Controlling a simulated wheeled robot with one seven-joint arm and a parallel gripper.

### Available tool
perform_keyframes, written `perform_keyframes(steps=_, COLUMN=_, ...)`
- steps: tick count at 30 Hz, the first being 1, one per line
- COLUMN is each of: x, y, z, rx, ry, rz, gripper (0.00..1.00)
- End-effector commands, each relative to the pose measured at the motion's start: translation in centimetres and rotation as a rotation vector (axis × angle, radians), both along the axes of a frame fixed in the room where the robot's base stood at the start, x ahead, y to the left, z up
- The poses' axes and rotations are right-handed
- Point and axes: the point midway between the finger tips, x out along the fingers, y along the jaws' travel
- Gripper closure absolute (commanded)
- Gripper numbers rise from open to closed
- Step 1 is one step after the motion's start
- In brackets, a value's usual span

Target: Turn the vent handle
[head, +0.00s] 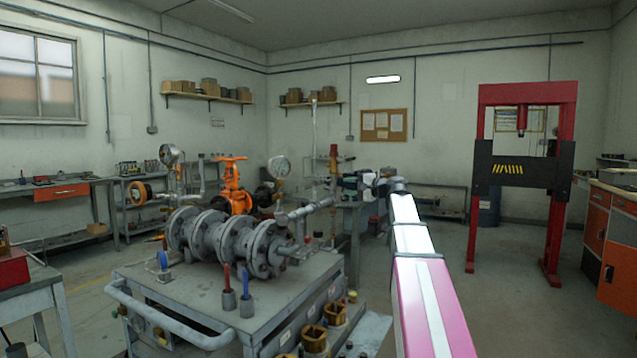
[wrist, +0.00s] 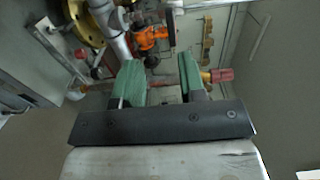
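My gripper (head: 350,184) reaches out to the right of the pipe assembly. In the wrist view its two green fingers (wrist: 161,78) stand apart with nothing held between them. I cannot tell for sure which part is the vent handle. An upright red part (head: 333,152) stands on the pipework just left of and above my gripper. A red cap on a brass fitting (wrist: 217,75), probably the same part, lies just beyond the right finger in the wrist view. The orange gate valve (head: 231,178) is farther left and also shows beyond the fingers (wrist: 148,38).
A red press (head: 482,190) stands at right. The floor (head: 505,315) between is clear.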

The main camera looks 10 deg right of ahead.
Motion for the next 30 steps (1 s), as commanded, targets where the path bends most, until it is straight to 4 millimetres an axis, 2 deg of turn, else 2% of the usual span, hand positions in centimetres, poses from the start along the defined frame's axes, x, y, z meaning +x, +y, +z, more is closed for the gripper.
perform_keyframes(steps=1, x=0.1, y=-0.3, z=0.8, rx=0.012, ry=-0.007, rz=0.000, gripper=0.63)
perform_keyframes(steps=5, x=0.4, y=0.1, z=1.4, rx=0.025, ry=-0.012, rz=0.003, gripper=0.63)
perform_keyframes(steps=21, x=5.5, y=7.0, z=1.3, rx=0.023, ry=-0.011, rz=0.003, gripper=0.63)
perform_keyframes(steps=30, x=6.4, y=8.4, z=1.3, rx=0.023, ry=-0.011, rz=0.001, gripper=0.63)
